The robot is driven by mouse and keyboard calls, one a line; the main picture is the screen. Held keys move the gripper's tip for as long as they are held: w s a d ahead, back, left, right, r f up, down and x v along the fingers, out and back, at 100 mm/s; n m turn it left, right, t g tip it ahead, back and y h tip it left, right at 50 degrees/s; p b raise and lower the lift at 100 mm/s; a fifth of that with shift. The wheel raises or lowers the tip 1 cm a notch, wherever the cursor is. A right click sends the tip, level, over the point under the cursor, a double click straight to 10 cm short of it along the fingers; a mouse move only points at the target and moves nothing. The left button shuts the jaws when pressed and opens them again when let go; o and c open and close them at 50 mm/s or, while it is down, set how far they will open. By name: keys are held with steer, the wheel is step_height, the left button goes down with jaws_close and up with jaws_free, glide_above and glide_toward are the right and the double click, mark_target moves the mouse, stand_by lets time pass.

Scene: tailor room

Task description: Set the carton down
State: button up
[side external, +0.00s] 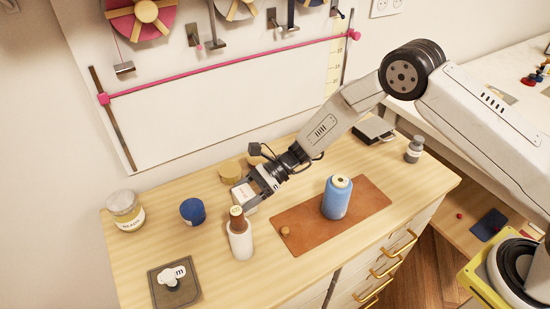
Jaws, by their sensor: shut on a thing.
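A small white carton (240,194) with faint marking on its face is at the end of my gripper (254,192), in the middle of the side external view. My gripper is shut on the carton, and its fingers hide the carton's right side. The carton's lower part is partly hidden behind the bottle in front of it. I cannot tell whether the carton touches the wooden tabletop (150,250) or is held just above it.
A white bottle with a brown top (241,243) stands just in front. Yellowish tins (231,171) stand behind, a blue pot (193,212) and jar (125,211) to the left. A blue thread cone (336,199) stands on a brown mat (365,203) to the right.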

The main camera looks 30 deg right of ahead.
steer(key=shift+f, duration=0.15)
steer(key=o, duration=1.2)
steer(key=shift+d+r, duration=0.2)
steer(key=shift+r, duration=0.05)
steer(key=v, duration=1.1)
steer(key=shift+d, duration=0.3)
